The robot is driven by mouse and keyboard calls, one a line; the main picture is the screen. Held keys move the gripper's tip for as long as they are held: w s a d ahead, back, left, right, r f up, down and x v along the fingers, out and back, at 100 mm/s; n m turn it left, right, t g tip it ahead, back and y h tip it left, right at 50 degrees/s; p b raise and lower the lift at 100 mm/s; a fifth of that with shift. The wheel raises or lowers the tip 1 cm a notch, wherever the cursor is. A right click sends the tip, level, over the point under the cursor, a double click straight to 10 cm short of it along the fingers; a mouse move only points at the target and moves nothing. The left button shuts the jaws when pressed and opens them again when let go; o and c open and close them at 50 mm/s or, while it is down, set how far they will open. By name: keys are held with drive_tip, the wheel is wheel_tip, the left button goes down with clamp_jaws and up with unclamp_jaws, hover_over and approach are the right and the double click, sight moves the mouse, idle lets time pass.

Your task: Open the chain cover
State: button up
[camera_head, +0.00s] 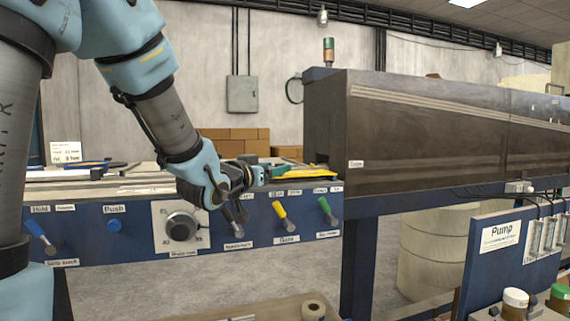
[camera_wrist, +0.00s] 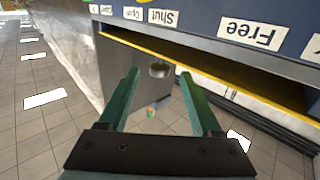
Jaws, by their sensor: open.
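A long dark brown cover (camera_head: 430,130) encloses the upper part of the machine on the right; I cannot tell for sure that it is the chain cover. It looks closed. My gripper (camera_head: 266,173) is in front of its left end, above the blue control panel, and seems apart from the cover. In the wrist view its two green fingers (camera_wrist: 160,74) are spread with nothing between them. Beyond them is a grey surface (camera_wrist: 140,88) with a round dark notch. A yellow strip (camera_wrist: 220,66) runs beside the gripper; it also shows in the head view (camera_head: 312,172).
The blue panel (camera_head: 90,228) carries a dial (camera_head: 181,226), a yellow lever (camera_head: 279,210) and a green lever (camera_head: 325,207) below my gripper. Labels reading Shut (camera_wrist: 162,17) and Free (camera_wrist: 251,33) appear upside down. A pump panel (camera_head: 500,243) stands at the lower right.

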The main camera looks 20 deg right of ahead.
sight(286, 174)
drive_tip(key=p+x, duration=0.1)
drive_tip(key=x, duration=0.6)
drive_tip(key=shift+d+p, duration=0.2)
drive_tip(key=shift+p, duration=0.15)
drive_tip(key=shift+c, duration=0.3)
clamp_jaws()
idle(0.8)
